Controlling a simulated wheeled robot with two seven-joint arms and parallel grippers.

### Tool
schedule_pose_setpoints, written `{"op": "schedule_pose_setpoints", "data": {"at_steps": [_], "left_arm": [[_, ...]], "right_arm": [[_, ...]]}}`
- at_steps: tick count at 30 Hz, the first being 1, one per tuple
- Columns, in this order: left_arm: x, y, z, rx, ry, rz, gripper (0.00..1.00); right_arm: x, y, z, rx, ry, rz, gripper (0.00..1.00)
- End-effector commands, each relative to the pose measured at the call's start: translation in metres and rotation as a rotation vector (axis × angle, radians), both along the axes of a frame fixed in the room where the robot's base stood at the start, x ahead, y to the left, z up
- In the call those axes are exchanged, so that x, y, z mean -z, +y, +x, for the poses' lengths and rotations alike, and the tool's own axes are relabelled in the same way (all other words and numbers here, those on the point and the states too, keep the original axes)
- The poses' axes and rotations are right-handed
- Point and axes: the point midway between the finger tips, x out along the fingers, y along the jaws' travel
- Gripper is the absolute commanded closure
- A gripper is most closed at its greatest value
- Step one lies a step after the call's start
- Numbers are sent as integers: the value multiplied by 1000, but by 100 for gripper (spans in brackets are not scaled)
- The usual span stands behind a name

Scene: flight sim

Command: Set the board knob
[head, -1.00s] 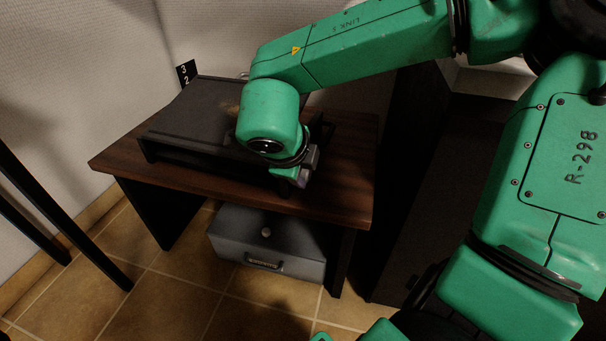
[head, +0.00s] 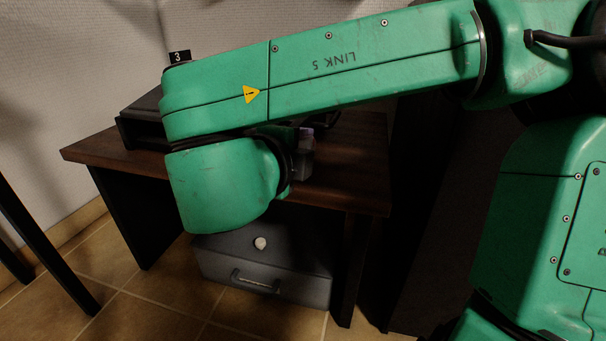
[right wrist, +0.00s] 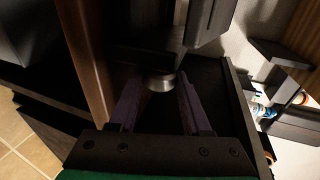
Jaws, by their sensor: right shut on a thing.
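A round silver knob (right wrist: 160,82) shows in the right wrist view, on a dark unit, between the two fingers of my right gripper (right wrist: 161,92). The gripper is shut on this knob. In the head view my right gripper (head: 304,152) is a small dark part beyond the green wrist, over the right side of the wooden desk; the knob is hidden there. The black board (head: 143,112) on the desk is mostly hidden behind my right arm. My left gripper is not in view.
The dark wooden desk (head: 352,190) stands against the pale wall. Below it is a grey drawer unit (head: 303,277) with a pale round knob (head: 260,243) and a handle. A dark tall panel stands right of the desk. Tiled floor shows at the front left.

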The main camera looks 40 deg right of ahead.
Motion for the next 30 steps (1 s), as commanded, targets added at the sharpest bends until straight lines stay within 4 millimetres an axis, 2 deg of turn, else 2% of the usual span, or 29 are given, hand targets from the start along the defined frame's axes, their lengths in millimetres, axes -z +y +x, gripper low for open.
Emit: {"op": "schedule_pose_setpoints", "data": {"at_steps": [1,12,30], "left_arm": [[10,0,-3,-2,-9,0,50],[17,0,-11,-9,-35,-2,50],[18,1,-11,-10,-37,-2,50]], "right_arm": [[8,1,0,-3,-16,-30,100],[6,0,0,-3,-120,-207,100],[5,0,0,-1,-146,-249,100]]}}
